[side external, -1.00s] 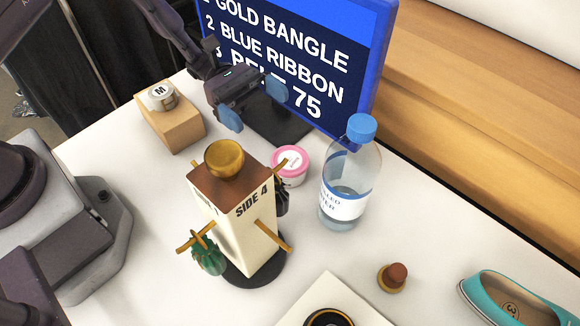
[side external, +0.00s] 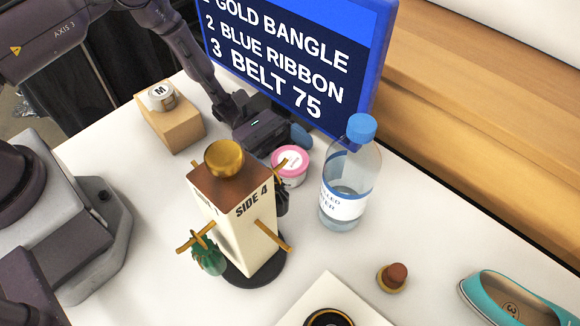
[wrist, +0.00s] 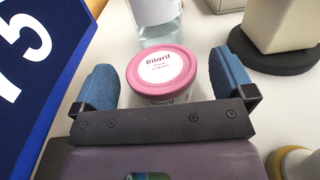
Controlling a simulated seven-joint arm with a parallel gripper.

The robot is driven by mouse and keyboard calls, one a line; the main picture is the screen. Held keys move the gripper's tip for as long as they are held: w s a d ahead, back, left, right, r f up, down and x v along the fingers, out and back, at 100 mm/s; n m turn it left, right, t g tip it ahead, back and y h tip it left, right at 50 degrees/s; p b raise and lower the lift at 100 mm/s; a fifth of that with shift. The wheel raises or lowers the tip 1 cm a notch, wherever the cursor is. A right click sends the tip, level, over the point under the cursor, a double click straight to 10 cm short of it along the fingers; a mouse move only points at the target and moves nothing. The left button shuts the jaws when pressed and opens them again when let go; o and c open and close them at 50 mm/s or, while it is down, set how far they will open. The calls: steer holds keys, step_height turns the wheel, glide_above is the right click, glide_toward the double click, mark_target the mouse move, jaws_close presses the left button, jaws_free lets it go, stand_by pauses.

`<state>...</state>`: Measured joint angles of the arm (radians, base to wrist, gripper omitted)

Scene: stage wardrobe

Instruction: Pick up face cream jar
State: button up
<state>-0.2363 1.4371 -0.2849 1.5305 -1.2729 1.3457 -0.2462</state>
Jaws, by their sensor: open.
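The face cream jar (side external: 291,166) is a small white tub with a pink lid, upright on the white table. It stands behind the tower marked "SIDE 4" and left of the water bottle. My gripper (wrist: 166,80) is open and low at the jar; the gripper also shows in the side view (side external: 280,143), just behind the jar. The near finger is mostly hidden in the side view.
A water bottle (side external: 349,180) stands close right of the jar. The tower (side external: 240,220) with pegs and hanging items is in front. A blue-framed sign (side external: 290,60) stands behind.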

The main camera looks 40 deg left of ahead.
steer(key=shift+d, duration=0.45)
steer(key=shift+c, duration=0.2)
steer(key=c, duration=1)
steer(key=shift+o, duration=0.2)
steer(key=shift+r, duration=0.1)
